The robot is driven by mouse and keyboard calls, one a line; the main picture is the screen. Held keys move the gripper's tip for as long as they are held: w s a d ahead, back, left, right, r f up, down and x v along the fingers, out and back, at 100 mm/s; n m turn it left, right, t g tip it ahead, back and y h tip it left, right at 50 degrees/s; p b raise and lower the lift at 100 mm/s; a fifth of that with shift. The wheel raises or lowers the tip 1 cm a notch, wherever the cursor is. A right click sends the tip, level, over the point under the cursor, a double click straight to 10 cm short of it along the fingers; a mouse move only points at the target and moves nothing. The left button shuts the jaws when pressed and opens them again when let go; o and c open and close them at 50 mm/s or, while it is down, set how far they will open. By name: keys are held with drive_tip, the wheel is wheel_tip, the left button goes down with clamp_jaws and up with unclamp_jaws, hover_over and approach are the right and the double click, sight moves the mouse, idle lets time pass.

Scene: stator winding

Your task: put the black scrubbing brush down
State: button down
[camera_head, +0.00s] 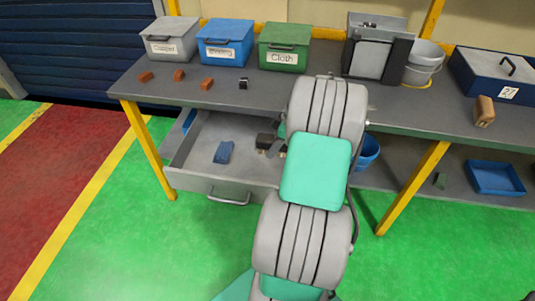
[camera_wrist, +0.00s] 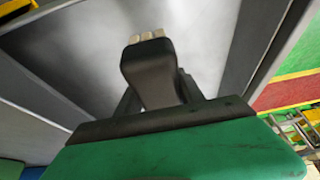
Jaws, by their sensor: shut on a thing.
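The black scrubbing brush (camera_wrist: 148,65) is held in my gripper (camera_wrist: 157,95), with pale bristles at its far end in the wrist view. The brush hides most of the fingers there. In the head view the dark brush (camera_head: 265,141) shows at the left edge of my arm, over the open grey drawer (camera_head: 195,182). My arm hides part of the drawer and most of my gripper. I cannot tell whether the brush touches the drawer floor.
A blue item (camera_head: 223,152) lies in the drawer's left part, with bare floor around it. The workbench (camera_head: 320,94) above carries labelled bins, including a green Cloth bin (camera_head: 284,48), and several small blocks.

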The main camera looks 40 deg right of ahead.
sight(264, 160)
drive_tip(key=w+f, duration=0.2)
drive_tip(key=f, duration=0.1)
drive_tip(key=shift+w+a, duration=0.25)
drive_tip(key=shift+a, duration=0.1)
wheel_tip(264, 160, down, 3)
drive_tip(key=shift+r+p, duration=0.2)
drive_tip(key=shift+p, duration=0.15)
drive_tip(key=shift+d+f+b, duration=0.1)
drive_tip(key=shift+f+b, duration=0.2)
drive_tip(key=shift+f, duration=0.1)
drive_tip(key=c, duration=0.7)
unclamp_jaws()
drive_tip(key=shift+r, duration=0.1)
